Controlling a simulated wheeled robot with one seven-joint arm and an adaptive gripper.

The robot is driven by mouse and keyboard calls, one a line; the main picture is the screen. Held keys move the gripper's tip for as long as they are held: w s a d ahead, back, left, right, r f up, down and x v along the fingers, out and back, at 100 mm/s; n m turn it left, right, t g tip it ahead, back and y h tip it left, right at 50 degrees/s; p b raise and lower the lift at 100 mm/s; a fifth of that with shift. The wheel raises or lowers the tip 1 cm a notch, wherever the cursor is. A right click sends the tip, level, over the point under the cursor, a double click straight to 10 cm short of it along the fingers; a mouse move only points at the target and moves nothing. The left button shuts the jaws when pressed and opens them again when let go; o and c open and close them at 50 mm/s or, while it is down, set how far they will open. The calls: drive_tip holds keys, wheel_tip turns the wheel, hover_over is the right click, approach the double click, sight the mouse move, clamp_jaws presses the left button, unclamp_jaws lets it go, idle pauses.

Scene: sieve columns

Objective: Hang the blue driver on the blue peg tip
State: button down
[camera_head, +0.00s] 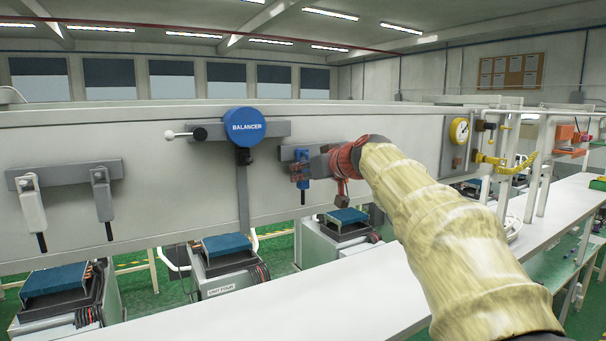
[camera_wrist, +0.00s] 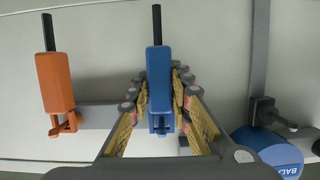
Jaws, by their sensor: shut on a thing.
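The blue driver (camera_wrist: 159,85) is between the fingers of my gripper (camera_wrist: 160,100) in the wrist view, its black bit pointing to the top of that picture. My gripper is shut on it. In the head view the blue driver (camera_head: 302,187) hangs upright, bit down, at the grey rail right of the balancer, with my gripper (camera_head: 310,168) at it. I cannot tell whether the driver still rests on the rail. The blue balancer (camera_head: 245,127) is on the panel, with a dark fitting (camera_head: 244,157) below it. I cannot make out a blue peg tip.
An orange driver (camera_wrist: 58,80) hangs beside the blue one in the wrist view. A white-knobbed lever (camera_head: 180,134) sticks out left of the balancer. A white bench (camera_head: 300,310) runs below.

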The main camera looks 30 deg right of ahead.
drive_tip(key=c, duration=1.6)
unclamp_jaws()
drive_tip(key=shift+o, duration=0.2)
